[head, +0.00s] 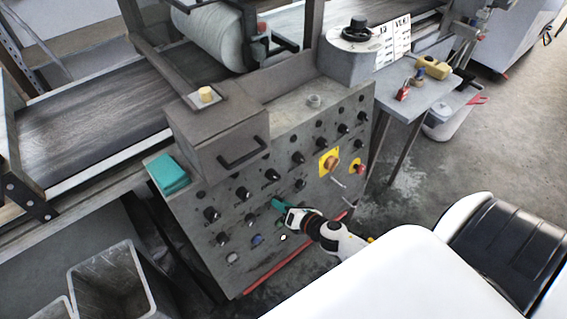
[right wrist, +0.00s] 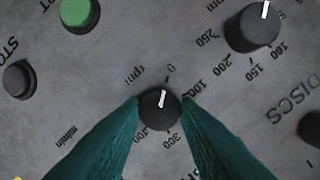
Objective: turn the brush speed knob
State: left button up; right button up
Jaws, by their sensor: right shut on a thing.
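My right gripper (head: 277,205) reaches the front of the grey control panel (head: 284,173) in the head view, low and near the middle. In the right wrist view its teal fingers (right wrist: 160,112) are shut on a small round black knob (right wrist: 160,108), one fingertip on each side. The knob has a white pointer line that points up, close to the 0 mark of an rpm scale. Marks for 100 and 300 also show, and the fingers cover part of the scale. The knob's name label is not readable. My left gripper is not in view.
In the right wrist view a larger black knob (right wrist: 252,28) is at upper right, a green button (right wrist: 78,14) at upper left and a black button (right wrist: 20,80) at left.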

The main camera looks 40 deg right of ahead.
jog(key=o, duration=1)
jog(key=shift+s, duration=0.1)
jog(key=b+v, duration=0.1)
jog(key=v, duration=1)
jog(key=shift+s+d+r, duration=0.1)
jog(key=shift+s, duration=0.3)
